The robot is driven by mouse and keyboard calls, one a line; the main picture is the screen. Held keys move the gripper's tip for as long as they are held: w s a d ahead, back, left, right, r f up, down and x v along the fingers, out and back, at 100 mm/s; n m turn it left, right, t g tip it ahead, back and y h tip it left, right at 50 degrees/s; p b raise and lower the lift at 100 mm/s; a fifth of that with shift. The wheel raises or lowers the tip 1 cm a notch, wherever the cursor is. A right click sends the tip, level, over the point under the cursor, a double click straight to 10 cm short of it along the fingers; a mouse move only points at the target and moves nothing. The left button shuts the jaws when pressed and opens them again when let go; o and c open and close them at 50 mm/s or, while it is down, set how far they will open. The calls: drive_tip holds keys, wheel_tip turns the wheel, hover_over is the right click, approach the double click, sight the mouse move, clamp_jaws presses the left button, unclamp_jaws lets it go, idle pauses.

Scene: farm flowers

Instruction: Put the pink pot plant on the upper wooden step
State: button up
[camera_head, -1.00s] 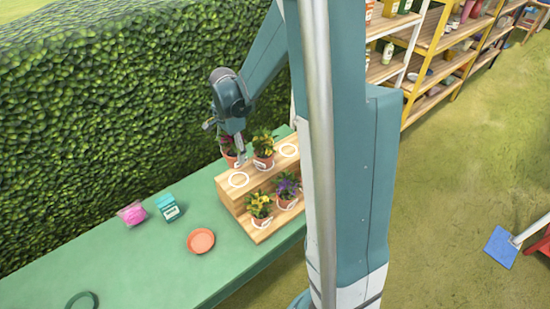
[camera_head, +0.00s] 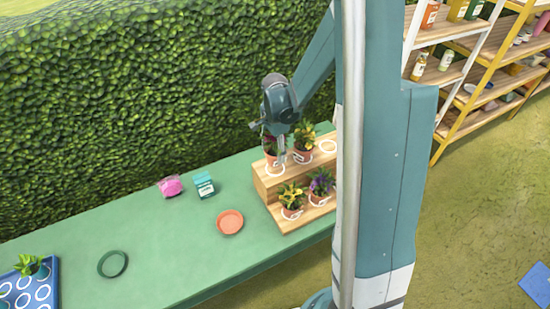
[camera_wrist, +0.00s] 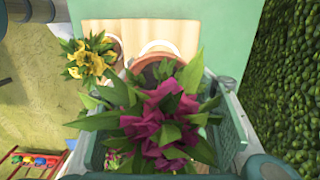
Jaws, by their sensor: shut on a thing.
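My gripper (camera_head: 277,140) is shut on the pink pot plant (camera_wrist: 160,120), whose magenta flowers and green leaves fill the middle of the wrist view. Its terracotta pot (camera_head: 271,158) shows below the gripper in the head view, at the left end of the upper wooden step (camera_head: 264,184). A white ring (camera_wrist: 160,47) on the wood shows just beyond the pot in the wrist view. I cannot tell whether the pot touches the step. Leaves and gripper hide part of the pot.
Another potted plant (camera_head: 304,138) stands beside it on the upper step, with an empty white ring (camera_head: 328,146) to its right. Yellow (camera_head: 291,197) and purple (camera_head: 321,181) potted plants stand on the lower step. An orange saucer (camera_head: 230,222) lies on the green table (camera_head: 180,245). The hedge (camera_head: 150,90) is behind.

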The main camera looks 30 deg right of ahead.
sight(275, 153)
drive_tip(key=shift+f, duration=2.1)
drive_tip(key=shift+f, duration=0.15)
drive_tip(key=o, duration=1.1)
drive_tip(key=shift+r, duration=0.2)
drive_tip(key=shift+r, duration=6)
